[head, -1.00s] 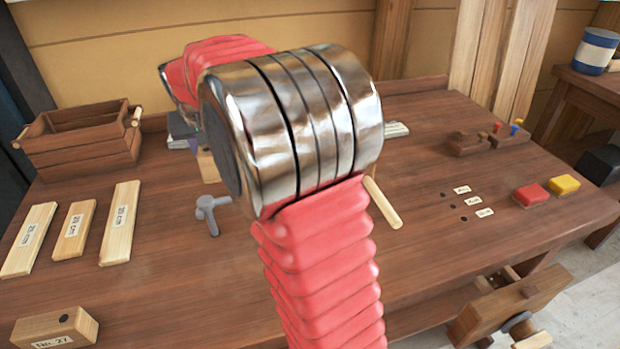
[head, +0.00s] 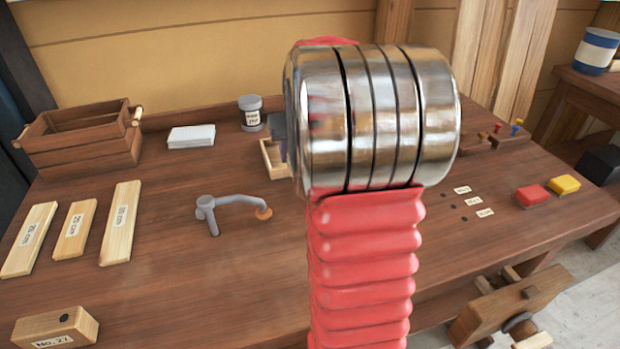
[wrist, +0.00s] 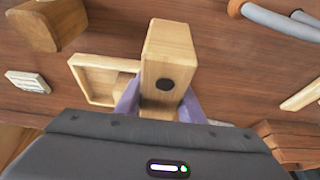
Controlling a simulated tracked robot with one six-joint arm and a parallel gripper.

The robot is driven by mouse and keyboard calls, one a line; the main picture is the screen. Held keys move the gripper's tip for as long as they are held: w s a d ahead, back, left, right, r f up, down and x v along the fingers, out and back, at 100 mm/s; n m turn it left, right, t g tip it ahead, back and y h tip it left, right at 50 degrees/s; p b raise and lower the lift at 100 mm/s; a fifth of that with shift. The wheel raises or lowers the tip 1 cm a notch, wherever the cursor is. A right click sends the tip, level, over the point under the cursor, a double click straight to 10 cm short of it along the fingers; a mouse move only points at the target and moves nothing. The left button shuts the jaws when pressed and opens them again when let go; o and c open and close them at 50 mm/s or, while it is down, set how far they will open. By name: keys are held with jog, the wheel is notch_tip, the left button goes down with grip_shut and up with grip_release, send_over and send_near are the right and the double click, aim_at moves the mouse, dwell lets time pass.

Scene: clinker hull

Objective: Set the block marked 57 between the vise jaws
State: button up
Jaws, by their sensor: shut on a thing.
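In the wrist view my gripper (wrist: 159,98) has its purple fingers shut on a pale wooden block (wrist: 170,45) with a dark round spot on the face I see. No number shows on that face, so I cannot read its mark. In the head view my arm hides the held block and the fingers. The wooden vise (head: 510,308) is at the front right edge of the bench, well away from the gripper. Another block (head: 55,328), labelled No. 27, lies at the front left of the bench.
A grey holdfast (head: 208,212) stands mid-bench. A shallow wooden tray (head: 270,157), a jar (head: 251,113), white cards (head: 191,137) and a crate (head: 80,140) are at the back. Several labelled boards lie left. Red (head: 532,196) and yellow (head: 564,184) blocks lie right.

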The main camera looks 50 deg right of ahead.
dwell(0.3)
jog(key=shift+f, duration=3.15)
jog(key=shift+f, duration=1.85)
jog(key=o, duration=1.3)
jog(key=shift+f, duration=0.1)
